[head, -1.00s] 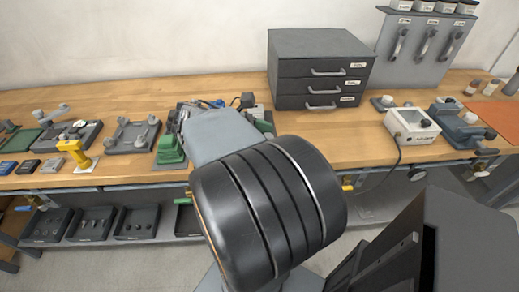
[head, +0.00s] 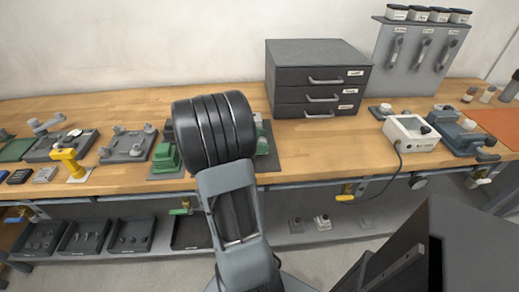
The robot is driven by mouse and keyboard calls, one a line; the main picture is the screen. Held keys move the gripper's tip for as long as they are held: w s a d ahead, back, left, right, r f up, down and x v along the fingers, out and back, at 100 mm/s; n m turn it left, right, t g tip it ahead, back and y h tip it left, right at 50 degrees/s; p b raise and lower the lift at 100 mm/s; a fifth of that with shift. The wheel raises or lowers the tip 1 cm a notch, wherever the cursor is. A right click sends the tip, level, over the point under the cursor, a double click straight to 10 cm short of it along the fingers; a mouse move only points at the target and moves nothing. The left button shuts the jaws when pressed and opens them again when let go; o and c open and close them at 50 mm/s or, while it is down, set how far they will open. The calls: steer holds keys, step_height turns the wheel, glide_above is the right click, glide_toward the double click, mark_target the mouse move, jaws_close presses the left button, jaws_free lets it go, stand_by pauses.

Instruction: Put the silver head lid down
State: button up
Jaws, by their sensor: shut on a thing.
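My arm (head: 215,130) rises in front of the middle of the bench, and its black rounded link covers much of the work area. My gripper is hidden behind the arm, so neither its fingers nor anything in them shows. I cannot make out the silver head lid in this view. A dark plate (head: 269,164) with green blocks (head: 165,157) sits on the bench behind the arm. Only its left and right sides show; whatever stands at its middle is covered.
Left of the arm stand grey fixtures (head: 127,144) and a yellow tool (head: 69,162). A dark drawer cabinet (head: 318,80) is at the back. A white box (head: 410,132) and grey-blue fixture (head: 458,135) are right. Bare wood (head: 325,145) lies between. Black trays (head: 131,236) sit below.

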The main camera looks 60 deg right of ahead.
steer(key=shift+f, duration=1.6)
steer(key=shift+f, duration=0.1)
steer(key=shift+f+b, duration=0.1)
steer(key=shift+b, duration=0.2)
steer(key=o, duration=1)
